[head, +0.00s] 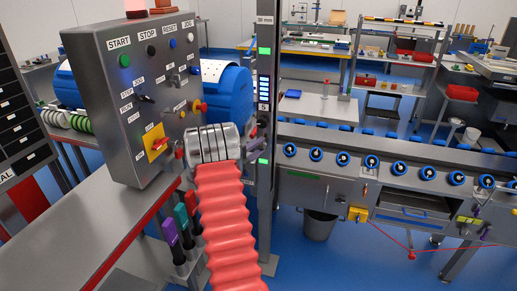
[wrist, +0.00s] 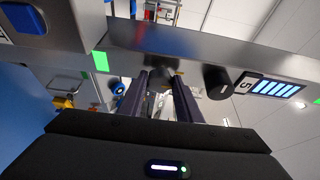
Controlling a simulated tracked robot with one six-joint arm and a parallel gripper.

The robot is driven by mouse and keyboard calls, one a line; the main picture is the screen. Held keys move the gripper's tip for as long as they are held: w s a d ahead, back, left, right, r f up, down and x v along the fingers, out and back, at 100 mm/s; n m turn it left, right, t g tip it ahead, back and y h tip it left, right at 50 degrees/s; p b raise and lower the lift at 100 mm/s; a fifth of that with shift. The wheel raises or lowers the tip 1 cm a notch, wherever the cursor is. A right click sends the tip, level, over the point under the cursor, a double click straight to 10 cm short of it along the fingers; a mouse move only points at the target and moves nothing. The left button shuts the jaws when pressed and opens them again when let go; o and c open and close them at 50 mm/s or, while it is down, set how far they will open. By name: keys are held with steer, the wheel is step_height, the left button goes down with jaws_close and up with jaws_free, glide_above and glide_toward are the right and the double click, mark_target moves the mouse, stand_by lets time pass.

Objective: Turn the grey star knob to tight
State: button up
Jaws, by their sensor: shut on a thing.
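My gripper (head: 255,144) is at the steel post (head: 265,205), below its blue-barred display. The wrist view shows the gripper's two dark fingers (wrist: 161,76) reaching to the post's face, shut on the grey star knob. The fingers hide most of the knob. Only a small, dark patch shows between the tips, so its star shape and turn angle cannot be read. In the head view my arm and gripper cover the knob.
In the wrist view a black round knob (wrist: 217,82) sits close right of the fingers, near the display (wrist: 271,87). A green label (wrist: 100,61) is to the left. The control panel (head: 150,95) stands left of my arm, the roller conveyor (head: 400,170) right.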

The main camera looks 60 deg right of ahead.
steer(key=shift+s+f, duration=0.2)
steer(key=shift+f, duration=0.05)
steer(key=o, duration=1)
steer(key=shift+w+r, duration=0.1)
steer(key=shift+r, duration=0.05)
steer(key=shift+o, duration=0.2)
steer(key=v, duration=1.3)
steer(key=shift+w+a, duration=0.2)
steer(key=shift+a, duration=0.15)
steer(key=shift+s, duration=0.1)
